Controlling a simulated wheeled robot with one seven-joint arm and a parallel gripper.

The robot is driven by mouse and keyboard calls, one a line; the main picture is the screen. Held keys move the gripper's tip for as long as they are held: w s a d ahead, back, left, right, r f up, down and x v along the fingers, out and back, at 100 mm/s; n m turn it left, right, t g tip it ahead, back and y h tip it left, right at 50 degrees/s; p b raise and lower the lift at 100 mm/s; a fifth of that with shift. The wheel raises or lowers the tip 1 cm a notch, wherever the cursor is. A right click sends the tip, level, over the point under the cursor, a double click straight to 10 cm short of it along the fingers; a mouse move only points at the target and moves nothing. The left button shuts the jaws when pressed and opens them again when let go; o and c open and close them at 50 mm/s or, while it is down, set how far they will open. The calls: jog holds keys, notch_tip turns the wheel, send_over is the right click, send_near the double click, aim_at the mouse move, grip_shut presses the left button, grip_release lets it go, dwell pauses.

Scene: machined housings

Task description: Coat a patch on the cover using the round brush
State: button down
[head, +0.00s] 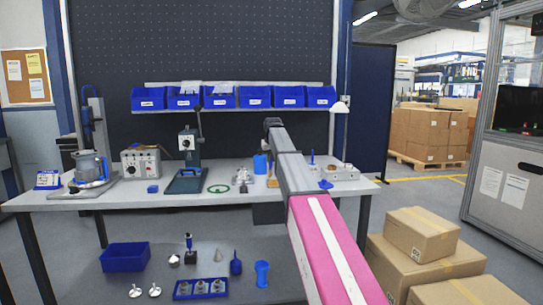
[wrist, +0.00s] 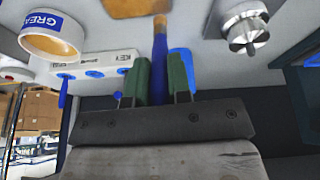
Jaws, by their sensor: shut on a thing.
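In the wrist view my gripper (wrist: 160,85), with green fingers, is shut on the round brush (wrist: 159,58). The brush has a blue shaft between the fingers and a brownish end beyond them. A tan piece (wrist: 135,8) lies just past that end at the top edge; I cannot tell whether they touch. A round stepped metal part (wrist: 243,28) stands to the right, apart from the brush. I cannot tell for certain which part is the cover. In the head view my arm hides the gripper and brush.
An open white tin (wrist: 52,38) marked GREA and a pale block with blue knobs (wrist: 95,70) lie left in the wrist view. In the head view the bench (head: 120,195) holds a green press (head: 188,160) and a grey control box (head: 141,163). Blue bins (head: 219,97) line the back.

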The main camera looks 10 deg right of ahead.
jog(key=shift+f, duration=0.85)
dwell(0.8)
jog(key=shift+s, duration=0.1)
jog(key=s, duration=0.2)
jog(key=shift+s, duration=0.3)
dwell(1.2)
jog(key=shift+w, duration=0.1)
